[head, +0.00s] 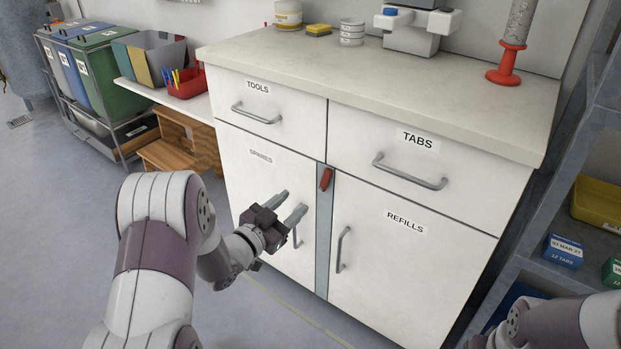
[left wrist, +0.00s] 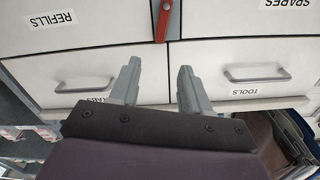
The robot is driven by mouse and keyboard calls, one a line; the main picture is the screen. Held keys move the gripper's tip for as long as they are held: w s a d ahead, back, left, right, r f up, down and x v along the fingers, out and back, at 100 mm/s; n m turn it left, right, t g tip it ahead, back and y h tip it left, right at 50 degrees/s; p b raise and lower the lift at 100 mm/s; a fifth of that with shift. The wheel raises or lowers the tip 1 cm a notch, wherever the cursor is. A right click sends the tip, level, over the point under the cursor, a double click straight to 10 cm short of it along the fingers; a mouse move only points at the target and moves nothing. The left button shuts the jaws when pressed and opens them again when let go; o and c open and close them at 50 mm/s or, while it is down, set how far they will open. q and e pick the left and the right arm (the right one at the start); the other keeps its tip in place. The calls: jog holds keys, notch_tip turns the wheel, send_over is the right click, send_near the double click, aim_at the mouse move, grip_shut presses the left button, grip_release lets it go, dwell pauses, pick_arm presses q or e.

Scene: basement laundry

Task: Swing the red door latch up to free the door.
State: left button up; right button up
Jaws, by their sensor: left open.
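The red door latch (head: 325,179) sits at the top of the grey strip between the SPARES door (head: 262,190) and the REFILLS door (head: 405,262). It hangs roughly vertical, tilted slightly. It also shows in the left wrist view (left wrist: 162,22), at the top centre, beyond my fingers. My left gripper (head: 294,204) is open and empty, in front of the SPARES door, left of and a little below the latch in the head view. The left wrist view shows its two fingers (left wrist: 158,83) apart with nothing between them. My right gripper is not in view; only part of my right arm shows.
The TOOLS drawer (head: 290,118) and TABS drawer (head: 400,140) are shut above the doors. Handles stick out from the drawers and doors; the REFILLS handle (head: 341,250) is near the strip. A grey shelf unit (head: 580,200) stands at the right. Bins stand at the left.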

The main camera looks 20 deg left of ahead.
aim_at(326, 174)
pick_arm(q)
jog(key=b+x, duration=0.4)
jog(key=x, duration=0.8)
jog(key=shift+w+f, duration=0.1)
jog(key=shift+c, duration=0.3)
